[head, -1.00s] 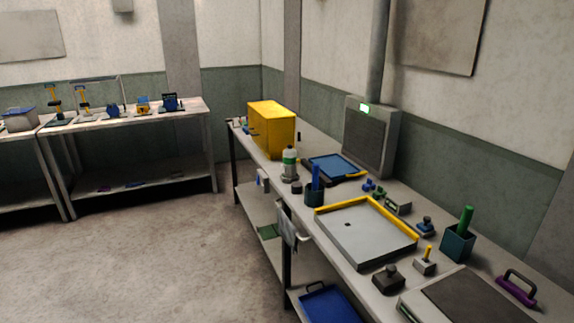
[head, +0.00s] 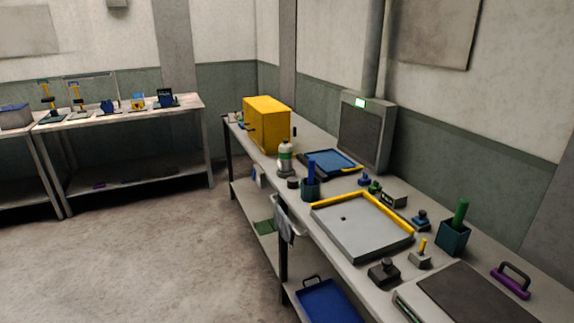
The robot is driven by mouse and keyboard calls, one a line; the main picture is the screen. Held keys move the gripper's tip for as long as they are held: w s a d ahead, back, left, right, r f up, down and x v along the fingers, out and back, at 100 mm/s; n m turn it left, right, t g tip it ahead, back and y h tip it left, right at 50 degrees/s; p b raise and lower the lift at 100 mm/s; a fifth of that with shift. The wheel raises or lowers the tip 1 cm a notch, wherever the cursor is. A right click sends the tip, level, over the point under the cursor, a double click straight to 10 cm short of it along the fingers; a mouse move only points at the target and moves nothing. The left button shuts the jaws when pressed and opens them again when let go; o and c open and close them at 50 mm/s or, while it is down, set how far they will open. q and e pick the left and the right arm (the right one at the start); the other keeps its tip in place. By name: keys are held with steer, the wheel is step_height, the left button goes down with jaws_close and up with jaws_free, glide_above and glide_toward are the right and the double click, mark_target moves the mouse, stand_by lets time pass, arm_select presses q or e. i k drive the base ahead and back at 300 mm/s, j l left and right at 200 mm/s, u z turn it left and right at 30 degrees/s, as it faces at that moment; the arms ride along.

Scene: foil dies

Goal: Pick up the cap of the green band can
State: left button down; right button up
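A white can with a green band (head: 285,157) stands upright on the long workbench (head: 352,262), in front of the yellow box. Its top is grey-white; whether that is a separate cap is too small to tell. A small dark round piece (head: 292,182) lies on the bench just right of the can's foot; I cannot tell what it is. Neither of my grippers is in view.
A yellow box (head: 267,125) stands behind the can. The floor (head: 150,250) left of the bench is clear.

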mark_target(292, 182)
steer(key=i+j+z, duration=0.3)
steer(key=i+j, duration=1.1)
